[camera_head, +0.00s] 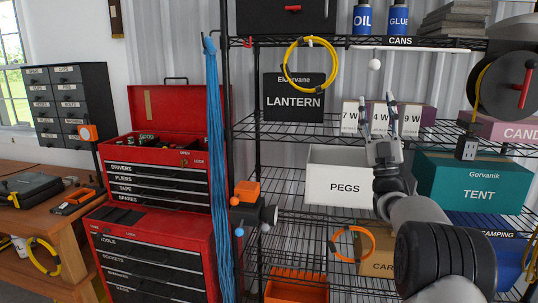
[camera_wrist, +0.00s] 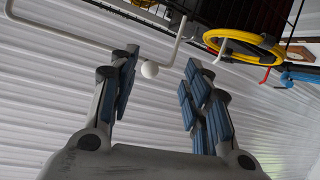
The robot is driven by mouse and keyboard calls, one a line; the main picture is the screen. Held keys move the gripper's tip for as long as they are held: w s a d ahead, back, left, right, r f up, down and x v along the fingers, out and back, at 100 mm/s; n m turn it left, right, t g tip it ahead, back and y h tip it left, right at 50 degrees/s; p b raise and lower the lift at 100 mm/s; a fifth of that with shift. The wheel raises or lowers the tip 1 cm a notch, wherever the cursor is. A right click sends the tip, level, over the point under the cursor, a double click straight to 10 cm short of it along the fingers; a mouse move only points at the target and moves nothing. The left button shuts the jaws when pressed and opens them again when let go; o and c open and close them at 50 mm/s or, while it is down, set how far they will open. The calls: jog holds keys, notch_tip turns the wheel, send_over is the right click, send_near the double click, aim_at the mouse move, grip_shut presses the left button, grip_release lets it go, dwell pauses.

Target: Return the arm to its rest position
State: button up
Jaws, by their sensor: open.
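My arm reaches out from the lower right in the head view toward the wire shelf rack (camera_head: 290,131). My gripper (camera_head: 378,104) is in front of the middle shelf, its fingers pointing up. In the wrist view my gripper (camera_wrist: 160,88) shows its two blue-padded fingers spread apart with nothing held between them. A small white ball (camera_head: 374,64) shows just above the fingertips. In the wrist view the white ball (camera_wrist: 149,69) appears between the fingers near the left one, apparently beyond them. I cannot tell its exact distance.
Boxes marked 7 W and 9 W (camera_head: 410,119) stand behind my gripper. The white PEGS box (camera_head: 333,181) is left of my arm and the teal TENT box (camera_head: 470,186) right. A yellow cable coil (camera_head: 289,69) hangs upper left; the wrist view also shows a yellow coil (camera_wrist: 245,42).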

jog(key=w+a+r+m+g+h, duration=0.1)
jog(key=a+r+m+g+h, duration=0.25)
jog(key=m+g+h, duration=0.3)
jog(key=s+a+f+m+g, duration=0.2)
jog(key=s+a+f+g, duration=0.45)
jog(key=f, duration=0.25)
jog(key=s+a+f+g, duration=0.3)
jog(key=s+f, duration=0.6)
jog(key=s, duration=0.4)
jog(key=s+a+f+g+y, duration=0.1)
jog(key=s+a+f+g, duration=0.1)
jog(key=s+f+g, duration=0.3)
jog(key=s+a+f+g, duration=0.3)
jog(key=s+f, duration=1)
jog(key=s, duration=0.9)
jog(key=shift+s+a+f+g+y, duration=0.2)
jog(key=shift+a+g+y, duration=0.15)
jog(key=shift+g, duration=0.65)
